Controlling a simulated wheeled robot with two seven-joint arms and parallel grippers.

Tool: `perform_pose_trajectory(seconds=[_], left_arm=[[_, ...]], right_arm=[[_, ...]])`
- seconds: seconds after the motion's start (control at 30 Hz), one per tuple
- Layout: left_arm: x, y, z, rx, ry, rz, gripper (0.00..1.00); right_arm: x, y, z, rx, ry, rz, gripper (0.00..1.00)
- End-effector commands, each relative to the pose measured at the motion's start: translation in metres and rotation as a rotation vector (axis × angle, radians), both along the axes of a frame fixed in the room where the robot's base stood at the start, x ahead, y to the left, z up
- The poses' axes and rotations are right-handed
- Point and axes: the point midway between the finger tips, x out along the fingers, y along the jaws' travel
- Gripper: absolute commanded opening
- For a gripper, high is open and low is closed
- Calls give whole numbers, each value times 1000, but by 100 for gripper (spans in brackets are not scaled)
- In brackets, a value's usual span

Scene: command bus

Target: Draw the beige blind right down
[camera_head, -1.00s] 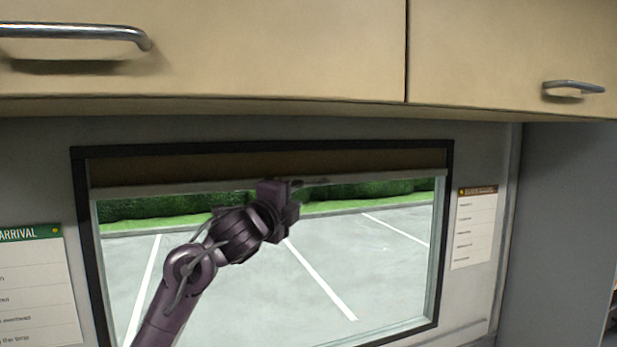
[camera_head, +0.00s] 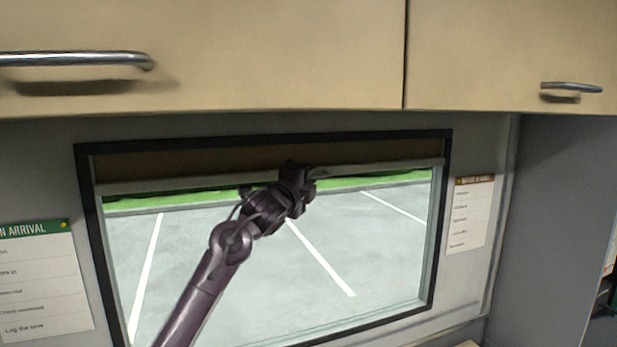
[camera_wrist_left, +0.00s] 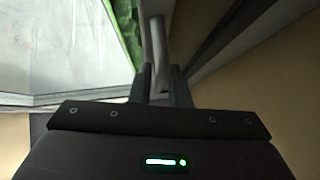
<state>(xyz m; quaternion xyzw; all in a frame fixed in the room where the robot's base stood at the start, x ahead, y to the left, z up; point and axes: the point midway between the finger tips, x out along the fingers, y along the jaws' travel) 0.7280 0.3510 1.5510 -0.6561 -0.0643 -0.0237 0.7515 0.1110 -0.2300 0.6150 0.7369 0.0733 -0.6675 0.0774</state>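The beige blind (camera_head: 220,165) is a brown-looking strip across the top of the window, with a pale bottom bar (camera_head: 150,187) along its lower edge. Most of the window below it is uncovered. My left gripper (camera_head: 306,178) is at the bottom bar, near the middle of the window. In the left wrist view, a pale bar (camera_wrist_left: 158,45) runs between the two dark fingers (camera_wrist_left: 160,84), which lie close on both sides and look shut on it. The exact contact is partly hidden. My right gripper is not in view.
A dark window frame (camera_head: 92,235) surrounds the glass. Beige cupboards (camera_head: 230,60) with metal handles (camera_head: 75,59) overhang the window. Notices hang left (camera_head: 45,280) and right (camera_head: 470,215) of it. The space in front of the lower window is clear apart from my arm.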

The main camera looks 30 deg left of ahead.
Motion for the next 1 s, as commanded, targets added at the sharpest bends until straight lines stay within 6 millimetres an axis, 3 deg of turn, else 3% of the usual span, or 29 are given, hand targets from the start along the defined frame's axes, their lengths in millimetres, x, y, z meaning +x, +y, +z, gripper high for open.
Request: perform_pose_trajectory(seconds=[0.03,0.1,0.43,0.57,0.77,1.0], left_arm=[[0,0,0,0,0,0,9],[0,0,0,0,0,0,0],[0,0,-1,-1,0,1,0],[0,0,-10,0,1,0,0],[0,0,-51,0,3,0,0],[2,1,-133,2,6,1,0]], right_arm=[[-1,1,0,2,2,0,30],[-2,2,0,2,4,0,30],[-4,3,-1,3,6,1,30],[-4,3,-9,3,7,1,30],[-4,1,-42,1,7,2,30],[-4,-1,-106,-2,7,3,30]])
